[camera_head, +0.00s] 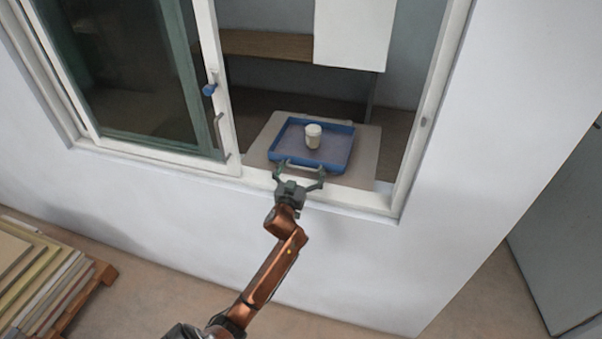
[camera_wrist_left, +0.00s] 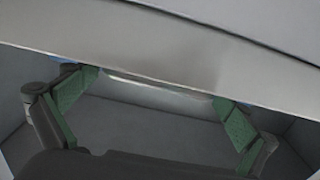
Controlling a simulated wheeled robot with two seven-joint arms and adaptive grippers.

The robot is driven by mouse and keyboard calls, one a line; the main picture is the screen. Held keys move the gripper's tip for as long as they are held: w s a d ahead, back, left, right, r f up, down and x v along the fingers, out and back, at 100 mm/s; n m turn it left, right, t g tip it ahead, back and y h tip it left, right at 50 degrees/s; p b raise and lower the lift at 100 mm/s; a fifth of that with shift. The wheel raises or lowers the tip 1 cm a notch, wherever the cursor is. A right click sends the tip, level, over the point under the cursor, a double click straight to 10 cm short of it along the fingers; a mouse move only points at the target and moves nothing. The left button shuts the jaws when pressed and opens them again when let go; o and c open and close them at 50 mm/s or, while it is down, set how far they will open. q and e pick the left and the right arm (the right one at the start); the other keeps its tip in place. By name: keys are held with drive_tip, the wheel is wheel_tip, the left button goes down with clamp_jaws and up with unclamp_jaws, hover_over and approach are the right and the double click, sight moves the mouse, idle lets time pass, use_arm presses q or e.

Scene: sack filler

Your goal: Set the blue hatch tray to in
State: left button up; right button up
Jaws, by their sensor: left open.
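The blue hatch tray (camera_head: 344,150) lies on a beige board in the open part of the window hatch. A small white lidded cup (camera_head: 313,136) stands upright on it. A light handle (camera_head: 304,168) runs along the tray's near edge. My left gripper (camera_head: 299,172) is open at that near edge, with its fingers spread on either side of the handle. In the left wrist view the open fingers (camera_wrist_left: 158,98) flank a pale bar; whether they touch it I cannot tell. My right gripper does not show.
The white window frame (camera_head: 412,150) bounds the hatch on the right. A sliding glass pane with a blue knob (camera_head: 209,89) stands on the left. The beige board (camera_head: 365,172) sticks out around the tray. Stacked panels on a pallet (camera_head: 40,275) lie on the floor at lower left.

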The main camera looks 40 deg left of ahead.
use_arm(q)
drive_tip(key=v, duration=1.1)
drive_tip(key=shift+s+d, duration=0.15)
drive_tip(key=shift+s, duration=0.2)
